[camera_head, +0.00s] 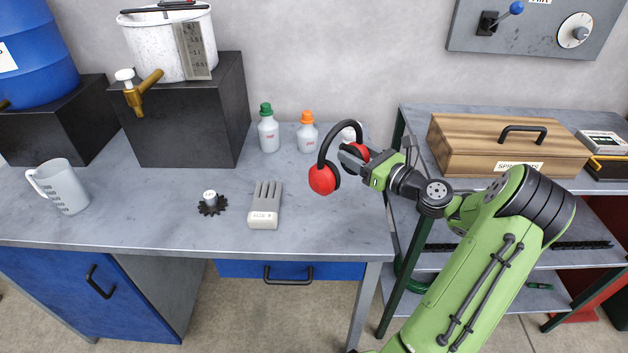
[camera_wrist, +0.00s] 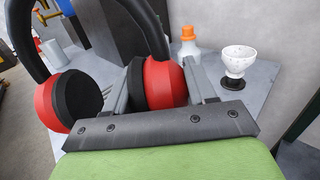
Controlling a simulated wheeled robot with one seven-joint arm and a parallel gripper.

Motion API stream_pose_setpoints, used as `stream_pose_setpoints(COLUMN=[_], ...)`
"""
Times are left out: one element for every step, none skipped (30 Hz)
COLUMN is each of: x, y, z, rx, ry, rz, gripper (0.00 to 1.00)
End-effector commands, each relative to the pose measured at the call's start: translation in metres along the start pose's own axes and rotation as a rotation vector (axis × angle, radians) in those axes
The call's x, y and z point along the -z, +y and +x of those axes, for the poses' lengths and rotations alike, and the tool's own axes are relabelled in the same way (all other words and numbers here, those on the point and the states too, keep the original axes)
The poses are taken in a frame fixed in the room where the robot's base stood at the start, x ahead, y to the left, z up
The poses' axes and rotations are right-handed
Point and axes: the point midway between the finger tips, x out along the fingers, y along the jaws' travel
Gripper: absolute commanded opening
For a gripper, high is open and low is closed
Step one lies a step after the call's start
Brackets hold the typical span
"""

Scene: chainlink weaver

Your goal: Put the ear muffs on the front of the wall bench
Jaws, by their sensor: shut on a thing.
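The ear muffs (camera_head: 323,179) have red cups and a black headband. My gripper (camera_head: 350,158) is shut on one red cup and holds them over the right part of the wall bench (camera_head: 331,232), a grey-topped bench against the wall. In the wrist view the gripped cup (camera_wrist: 164,84) sits between the two fingers, and the other red cup (camera_wrist: 48,103) hangs free to the left. The headband arches upward. The gap between the ear muffs and the bench top is hard to judge. The front right of the bench top is bare.
Two bottles with green (camera_head: 268,133) and orange (camera_head: 307,134) caps stand at the back. A white cup (camera_wrist: 239,62) stands behind my gripper. A grey block with prongs (camera_head: 265,207), a black gear (camera_head: 211,206) and a jug (camera_head: 62,187) stand further left. A shelf with a wooden box (camera_head: 480,155) is at right.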

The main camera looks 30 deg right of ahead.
Motion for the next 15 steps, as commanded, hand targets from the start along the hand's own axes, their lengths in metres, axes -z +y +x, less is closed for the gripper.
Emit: stream_pose_setpoints(x=[0.019, 0.027, 0.038, 0.044, 0.050, 0.055, 0.058, 0.061, 0.066, 0.070, 0.076, 0.084, 0.090, 0.095, 0.097], y=[0.000, 0.001, 0.000, 0.001, 0.001, 0.001, 0.001, 0.001, 0.001, 0.001, 0.001, 0.001, 0.001, 0.001, 0.001], z=[0.000, 0.000, 0.000, 0.000, 0.000, 0.000, 0.000, 0.000, 0.000, 0.000, 0.000, 0.000, 0.000, 0.000, 0.000], rx=[-0.001, -0.001, -0.001, -0.001, 0.000, 0.000, 0.000, 0.000, 0.000, 0.000, 0.000, 0.000, 0.000, 0.001, 0.001], ry=[0.001, 0.001, 0.001, 0.001, 0.001, 0.000, 0.000, 0.000, 0.001, 0.001, 0.001, 0.001, 0.001, 0.001, 0.001], rz=[0.007, 0.008, 0.008, 0.008, 0.006, 0.006, 0.006, 0.005, 0.004, 0.004, 0.006, 0.007, 0.005, 0.005, 0.005], gripper=[0.17, 0.17, 0.17, 0.17, 0.17, 0.17, 0.17, 0.17, 0.17, 0.17, 0.17, 0.17, 0.17, 0.17, 0.17])
